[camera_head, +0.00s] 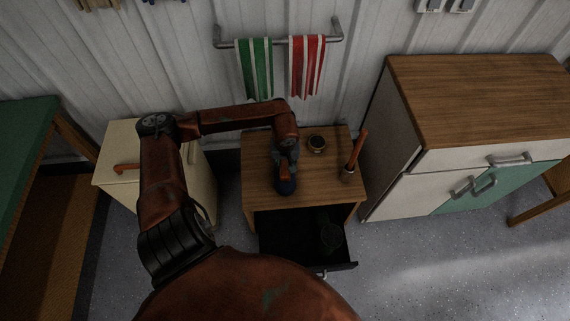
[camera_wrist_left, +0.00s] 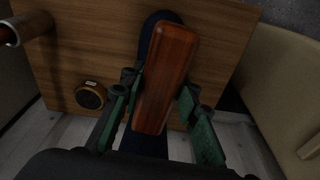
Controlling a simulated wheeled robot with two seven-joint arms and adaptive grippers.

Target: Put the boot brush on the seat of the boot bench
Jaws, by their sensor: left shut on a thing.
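My left gripper (camera_head: 286,168) hangs over the small wooden-topped cabinet (camera_head: 258,152). In the left wrist view its two fingers (camera_wrist_left: 158,88) stand either side of a reddish-brown wooden block, which looks like the back of the boot brush (camera_wrist_left: 168,75), and are shut on it. A dark blue rounded shape (camera_head: 286,187) shows beneath the gripper; I cannot tell whether it is part of the brush, or whether it touches the cabinet top. My right gripper is not in view. I cannot tell which piece of furniture is the boot bench.
A round tin (camera_head: 316,143) and an upright wooden-handled tool (camera_head: 355,155) stand on the cabinet. Its black drawer (camera_head: 285,235) is open, with a dark round object inside. A larger cabinet (camera_head: 480,95) stands right, a cream cabinet (camera_head: 120,150) left, green-topped furniture (camera_head: 22,130) far left.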

